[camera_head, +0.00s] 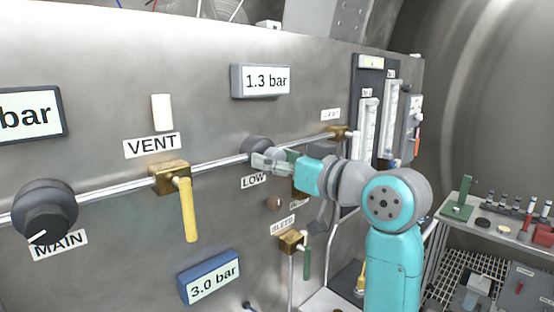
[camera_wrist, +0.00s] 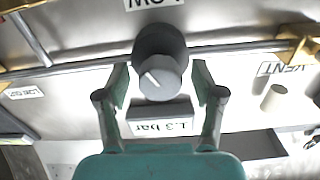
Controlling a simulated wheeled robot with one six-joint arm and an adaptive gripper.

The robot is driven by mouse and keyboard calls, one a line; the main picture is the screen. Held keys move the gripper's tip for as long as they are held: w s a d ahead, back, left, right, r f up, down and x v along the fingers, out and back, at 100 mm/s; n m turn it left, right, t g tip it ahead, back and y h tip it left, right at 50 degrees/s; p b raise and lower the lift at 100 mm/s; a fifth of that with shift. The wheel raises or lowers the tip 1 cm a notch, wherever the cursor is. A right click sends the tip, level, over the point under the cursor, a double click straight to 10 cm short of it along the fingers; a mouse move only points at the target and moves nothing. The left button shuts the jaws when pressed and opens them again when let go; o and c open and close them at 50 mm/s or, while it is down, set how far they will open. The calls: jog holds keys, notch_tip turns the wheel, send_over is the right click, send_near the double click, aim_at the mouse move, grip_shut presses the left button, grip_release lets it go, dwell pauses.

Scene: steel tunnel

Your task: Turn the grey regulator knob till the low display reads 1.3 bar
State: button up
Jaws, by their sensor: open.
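The grey regulator knob (camera_head: 256,146) sits on the pipe above the LOW label (camera_head: 253,181), partly hidden behind my gripper in the head view. In the wrist view the knob (camera_wrist: 160,74) shows whole, with a white pointer line on its face. The low display (camera_head: 261,81) above it reads 1.3 bar; it shows upside down in the wrist view (camera_wrist: 161,125). My gripper (camera_head: 264,161) is open in front of the knob. In the wrist view its two fingers (camera_wrist: 160,88) stand to either side of the knob, with gaps between them and it.
A larger MAIN knob (camera_head: 45,209) and a yellow-handled VENT valve (camera_head: 187,205) are on the panel at left. A blue-framed display (camera_head: 210,276) reads 3.0 bar. A green-handled BLEED valve (camera_head: 307,262) is below my arm. A shelf with small items (camera_head: 497,233) stands at right.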

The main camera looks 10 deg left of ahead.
jog(key=c, duration=1.2)
jog(key=shift+o, duration=0.2)
jog(key=shift+m, duration=0.5)
jog(key=o, duration=1.2)
jog(key=shift+c, duration=0.2)
jog(key=v, duration=1.2)
